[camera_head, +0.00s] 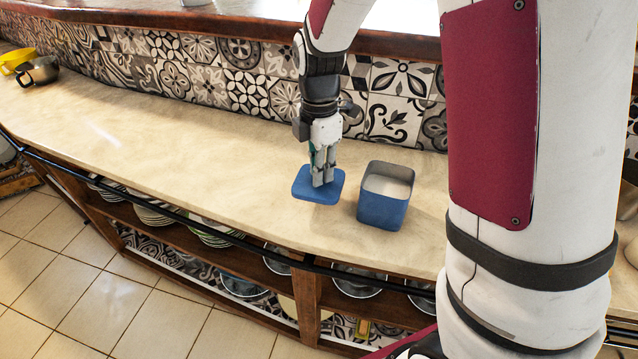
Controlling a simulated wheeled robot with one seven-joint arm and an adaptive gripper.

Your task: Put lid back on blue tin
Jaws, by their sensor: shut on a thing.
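The blue tin (382,209) stands upright and uncovered on the pale countertop, and a light content or interior shows inside it. The flat blue lid (303,190) is just left of the tin, level or nearly so. My gripper (322,182) points down and is shut on the lid, near its middle. The fingers hide the exact grip point. I cannot tell whether the lid touches the counter or hangs slightly above it.
The countertop (200,130) is clear to the left. A patterned tile wall (240,75) runs behind it. A grey pot (38,71) and a yellow bowl (16,58) sit far left. Dishes (150,214) fill the shelves below the front edge.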

